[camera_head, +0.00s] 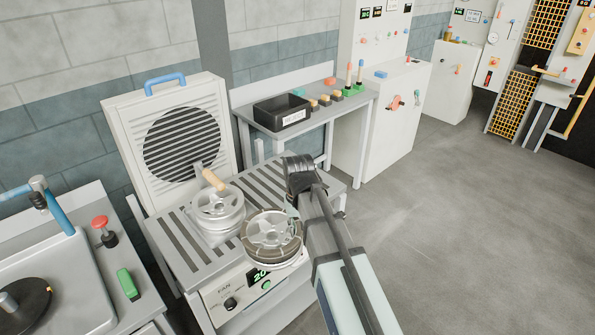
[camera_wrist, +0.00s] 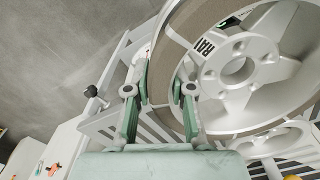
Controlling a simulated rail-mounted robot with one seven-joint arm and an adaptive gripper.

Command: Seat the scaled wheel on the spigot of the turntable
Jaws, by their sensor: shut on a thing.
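The scaled wheel (camera_head: 272,238), with a brownish rim and pale spokes, is held over the front of the slatted fan table. It fills the right of the wrist view (camera_wrist: 240,65), where its hub hole and part of its lettering show. My gripper (camera_head: 292,213) is shut on the wheel's rim; its green fingers (camera_wrist: 160,88) straddle the rim edge in the wrist view. The turntable (camera_head: 28,300) is a dark disc with a short grey spigot (camera_head: 8,303) at the lower left, partly cut off by the picture edge. The spigot looks bare.
A second, paler wheel (camera_head: 217,210) sits on the slatted table (camera_head: 185,250), close beside the held one, with a wooden handle (camera_head: 213,179) above it. A red button (camera_head: 101,224), a green switch (camera_head: 127,284) and a blue tap (camera_head: 57,212) stand around the turntable.

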